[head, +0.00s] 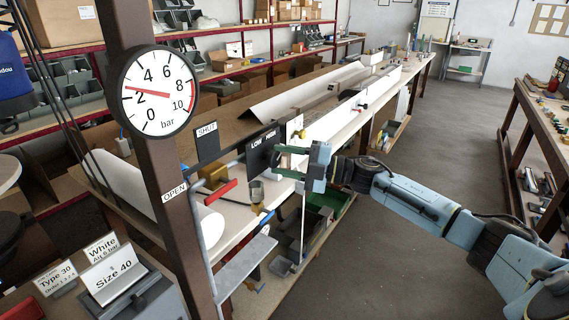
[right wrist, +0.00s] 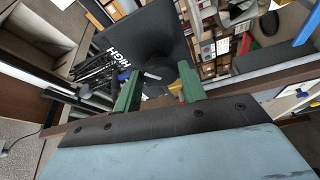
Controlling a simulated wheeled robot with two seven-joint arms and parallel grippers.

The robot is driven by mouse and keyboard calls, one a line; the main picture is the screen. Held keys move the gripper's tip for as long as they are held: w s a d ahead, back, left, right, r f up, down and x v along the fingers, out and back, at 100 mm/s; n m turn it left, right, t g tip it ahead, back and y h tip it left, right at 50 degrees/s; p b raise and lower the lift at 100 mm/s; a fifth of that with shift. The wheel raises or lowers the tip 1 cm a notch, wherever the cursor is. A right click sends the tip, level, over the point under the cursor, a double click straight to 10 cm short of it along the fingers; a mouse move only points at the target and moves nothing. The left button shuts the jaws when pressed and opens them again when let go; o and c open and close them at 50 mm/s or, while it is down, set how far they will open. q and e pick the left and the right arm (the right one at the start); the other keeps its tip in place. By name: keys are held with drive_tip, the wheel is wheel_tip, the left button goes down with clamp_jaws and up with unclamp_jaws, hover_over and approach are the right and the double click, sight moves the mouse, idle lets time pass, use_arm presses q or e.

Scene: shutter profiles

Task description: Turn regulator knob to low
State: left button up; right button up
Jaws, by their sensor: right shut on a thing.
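The black regulator panel (head: 261,152), lettered LOW and HIGH, stands beside the bench in the head view; the lettering HIGH also shows on it in the right wrist view (right wrist: 125,42). The dark round regulator knob (right wrist: 158,70) sits between my green right fingers. My right gripper (head: 280,162) is at the front of the panel and shut on the knob, which it mostly hides in the head view. The knob's pointer cannot be made out. My left gripper is not in view.
A brown post (head: 165,170) carries the gauge and stands left of the panel. A long bench (head: 330,115) with white profiles runs behind.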

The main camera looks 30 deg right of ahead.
drive_tip(key=n, duration=0.2)
drive_tip(key=shift+r+n+g+h, duration=0.25)
drive_tip(key=shift+n+g+h, duration=0.15)
drive_tip(key=n, duration=0.1)
drive_tip(key=n+h+p, duration=0.1)
drive_tip(key=n, duration=0.1)
drive_tip(key=shift+r+g+p, duration=0.2)
drive_tip(key=shift+g+p, duration=0.1)
drive_tip(key=n+p, duration=0.1)
drive_tip(key=n+h, duration=0.1)
drive_tip(key=shift+a+r+n+p, duration=0.1)
drive_tip(key=shift+r+n+p, duration=0.05)
drive_tip(key=shift+n+p, duration=0.2)
drive_tip(key=shift+s+a+n+h+p, duration=0.1)
drive_tip(key=shift+n+h+p, duration=0.55)
drive_tip(key=shift+p, duration=0.1)
drive_tip(key=o, duration=1)
